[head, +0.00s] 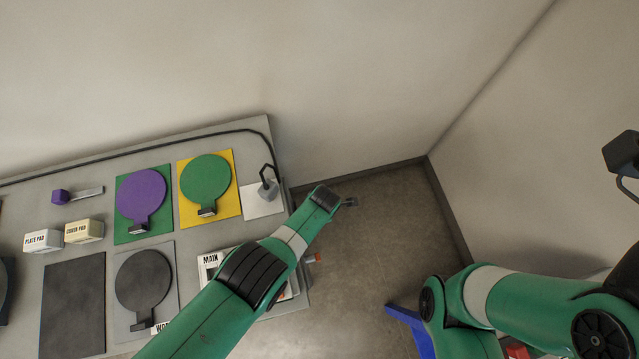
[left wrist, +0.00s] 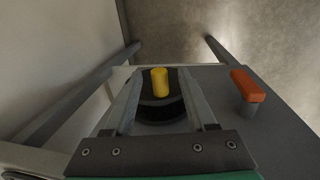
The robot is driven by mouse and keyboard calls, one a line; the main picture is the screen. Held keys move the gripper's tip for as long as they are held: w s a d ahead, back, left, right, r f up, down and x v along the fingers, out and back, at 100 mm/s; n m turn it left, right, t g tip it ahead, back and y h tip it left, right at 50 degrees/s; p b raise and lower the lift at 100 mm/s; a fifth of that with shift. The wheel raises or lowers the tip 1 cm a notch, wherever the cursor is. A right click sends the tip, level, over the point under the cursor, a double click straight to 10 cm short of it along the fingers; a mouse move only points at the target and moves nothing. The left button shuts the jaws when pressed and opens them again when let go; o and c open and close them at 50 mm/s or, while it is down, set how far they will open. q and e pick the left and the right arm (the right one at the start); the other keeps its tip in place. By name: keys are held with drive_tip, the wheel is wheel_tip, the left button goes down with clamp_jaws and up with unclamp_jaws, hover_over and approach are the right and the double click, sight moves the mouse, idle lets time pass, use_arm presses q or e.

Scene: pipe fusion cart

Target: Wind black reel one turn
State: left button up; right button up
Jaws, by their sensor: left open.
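In the left wrist view, the black reel (left wrist: 162,112) is a dark round disc at the middle, with an upright yellow knob (left wrist: 160,82) near its far edge. My left gripper (left wrist: 159,72) is open, and its two fingers lie on either side of the yellow knob in the picture. I see no contact with the knob. In the head view, my left gripper (head: 350,202) is small, past the right end of the table. I cannot make out the reel there. My right gripper is not in view.
An orange handle (left wrist: 247,87) stands on the grey panel right of the reel; dark bars run beyond. In the head view, the grey table (head: 222,145) holds purple (head: 140,195), green (head: 206,182) and dark (head: 143,278) paddles. Bare floor (head: 385,240) lies right of it.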

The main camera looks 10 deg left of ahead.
use_arm(q)
drive_tip(key=shift+c, duration=0.2)
clamp_jaws()
drive_tip(key=s+t+y+p, duration=0.1)
drive_tip(key=t, duration=0.1)
drive_tip(key=d+f+t, duration=0.1)
drive_tip(key=shift+s+t+y+p, duration=0.4)
idle(0.4)
drive_tip(key=shift+o, duration=0.2)
unclamp_jaws()
drive_tip(key=shift+r, duration=0.15)
